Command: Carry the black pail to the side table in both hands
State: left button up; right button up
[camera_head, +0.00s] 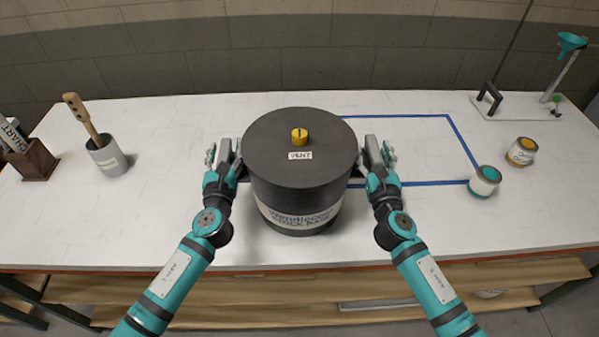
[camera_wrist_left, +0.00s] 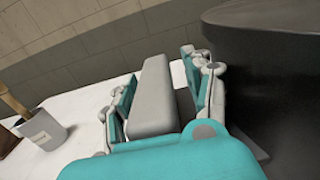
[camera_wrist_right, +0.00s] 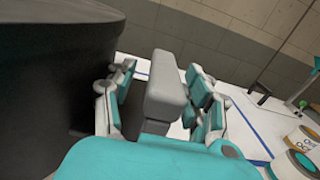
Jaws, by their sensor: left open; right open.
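The black pail (camera_head: 300,180) stands upright on the white workbench near its front edge, with a yellow knob and a "VENT" label on its lid. A grey handle sticks out on each side. My left gripper (camera_head: 224,158) is open at the pail's left side; in the left wrist view the left grey handle (camera_wrist_left: 153,100) lies between its fingers. My right gripper (camera_head: 376,158) is open at the right side; in the right wrist view the right grey handle (camera_wrist_right: 166,90) lies between its fingers. I cannot make out a separate side table.
A blue tape outline (camera_head: 470,157) lies behind and right of the pail. A teal-topped can (camera_head: 484,182) and an orange-topped can (camera_head: 521,152) stand at right. A grey cup (camera_head: 108,158) with a wooden tool and a brown box (camera_head: 33,160) stand at left.

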pick_arm(q)
grip_shut()
pick_arm(e)
grip_shut()
